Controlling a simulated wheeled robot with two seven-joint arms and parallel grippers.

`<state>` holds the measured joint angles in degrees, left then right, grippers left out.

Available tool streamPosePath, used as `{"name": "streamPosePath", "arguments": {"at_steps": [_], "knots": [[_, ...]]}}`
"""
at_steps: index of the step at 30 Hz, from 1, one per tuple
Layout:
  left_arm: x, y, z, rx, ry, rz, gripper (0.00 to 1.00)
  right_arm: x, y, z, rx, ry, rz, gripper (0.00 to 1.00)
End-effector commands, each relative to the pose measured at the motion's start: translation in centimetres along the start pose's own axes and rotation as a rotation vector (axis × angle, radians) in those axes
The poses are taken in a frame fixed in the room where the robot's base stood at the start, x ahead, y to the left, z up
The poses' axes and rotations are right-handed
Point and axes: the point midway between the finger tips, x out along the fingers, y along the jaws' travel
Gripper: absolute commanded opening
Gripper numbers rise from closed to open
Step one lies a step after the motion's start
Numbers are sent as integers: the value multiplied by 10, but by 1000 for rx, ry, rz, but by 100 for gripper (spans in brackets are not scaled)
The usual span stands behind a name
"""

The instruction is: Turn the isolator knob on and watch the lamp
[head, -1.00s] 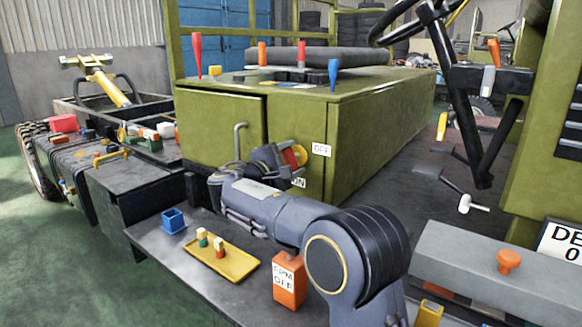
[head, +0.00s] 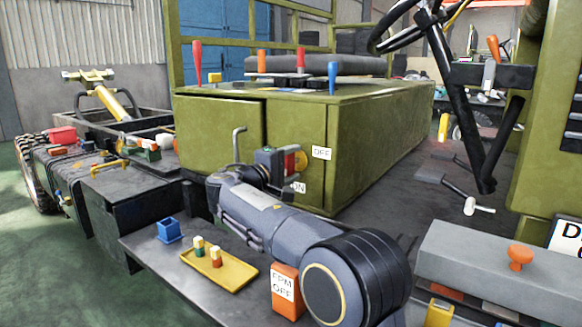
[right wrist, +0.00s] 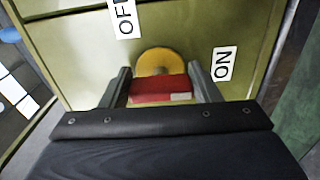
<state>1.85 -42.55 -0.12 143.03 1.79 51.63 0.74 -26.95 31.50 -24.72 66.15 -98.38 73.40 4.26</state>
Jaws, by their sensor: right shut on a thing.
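The isolator knob is a red grip (right wrist: 160,86) on a yellow round plate (right wrist: 155,60), on the front of the olive green box (head: 215,130). My right gripper (head: 288,163) is shut on the red grip, with one finger at each side in the right wrist view (right wrist: 160,88). A small white mark shows on the grip's front face, right of its middle. An OFF label (head: 321,152) is at the plate's upper right in the head view, and an ON label (head: 298,188) is below. I cannot pick out the lamp. My left gripper is not in view.
A black shelf (head: 150,245) below the box holds a blue cup (head: 169,231), a yellow tray (head: 225,275) with small blocks and an orange box (head: 286,290). A bent handle (head: 238,143) stands out left of the knob. Coloured levers (head: 301,60) rise from the box's top.

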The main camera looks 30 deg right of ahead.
Motion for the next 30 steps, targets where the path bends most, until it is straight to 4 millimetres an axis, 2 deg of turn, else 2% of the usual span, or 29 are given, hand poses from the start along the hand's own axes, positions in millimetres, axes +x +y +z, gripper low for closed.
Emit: {"name": "streamPosePath", "arguments": {"at_steps": [8,9,14,23,26,30], "knots": [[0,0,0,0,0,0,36,0,-2,0,3,0,-4,34],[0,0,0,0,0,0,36,0,-2,0,3,0,-4,58],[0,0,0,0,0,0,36,0,-1,0,2,0,-3,78],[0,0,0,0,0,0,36,-2,0,0,2,1,-1,78],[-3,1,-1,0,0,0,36,-12,1,-1,1,2,-2,78],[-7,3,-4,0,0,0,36,-35,2,-1,0,5,-2,78]]}}
